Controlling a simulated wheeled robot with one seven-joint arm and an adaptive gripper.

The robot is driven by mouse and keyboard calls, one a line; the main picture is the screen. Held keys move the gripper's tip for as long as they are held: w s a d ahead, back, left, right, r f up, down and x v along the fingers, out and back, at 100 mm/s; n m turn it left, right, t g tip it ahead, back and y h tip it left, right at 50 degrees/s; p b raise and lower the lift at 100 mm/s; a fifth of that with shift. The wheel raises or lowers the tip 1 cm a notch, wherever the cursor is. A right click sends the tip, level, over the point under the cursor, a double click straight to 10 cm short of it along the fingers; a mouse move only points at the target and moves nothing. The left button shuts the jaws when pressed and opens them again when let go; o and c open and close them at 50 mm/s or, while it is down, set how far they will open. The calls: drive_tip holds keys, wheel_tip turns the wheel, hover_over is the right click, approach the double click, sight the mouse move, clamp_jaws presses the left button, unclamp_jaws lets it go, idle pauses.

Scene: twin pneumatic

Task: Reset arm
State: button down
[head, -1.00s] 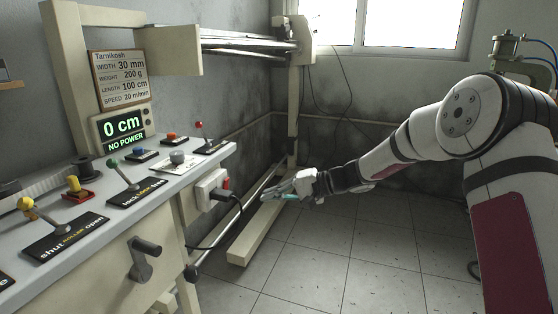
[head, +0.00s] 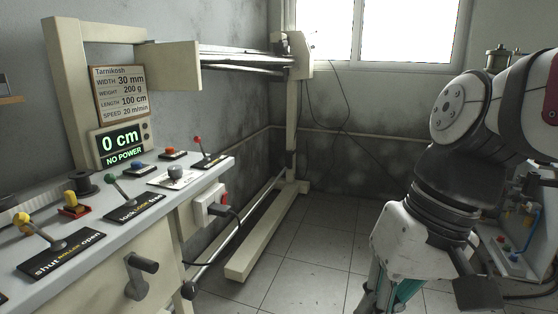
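My arm is folded at the right of the head view, its wrist hanging low near the bottom edge. My gripper (head: 385,300) points down and is cut off by the bottom edge. Its fingertips are out of view, so I cannot see whether it is open or shut. The gripper is well apart from the machine's control panel (head: 215,172) on the left. No object shows in the visible part of the gripper.
The panel carries several levers and buttons, with a display (head: 122,146) reading "0 cm NO POWER". A socket box (head: 209,211) with a plug and cable sits on its side. A beige floor beam (head: 262,245) lies ahead. More equipment (head: 520,240) stands at right. Middle floor is clear.

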drive_tip(key=s+d+f+m+h, duration=0.1)
drive_tip(key=s+d+f+h, duration=0.2)
drive_tip(key=s+d, duration=0.65)
wheel_tip(320, 180, up, 26)
drive_tip(key=s+a+t+p, duration=0.1)
drive_tip(key=t+p, duration=0.3)
drive_tip(key=p, duration=2)
drive_tip(key=shift+s+a, duration=0.2)
drive_tip(key=shift+s, duration=0.25)
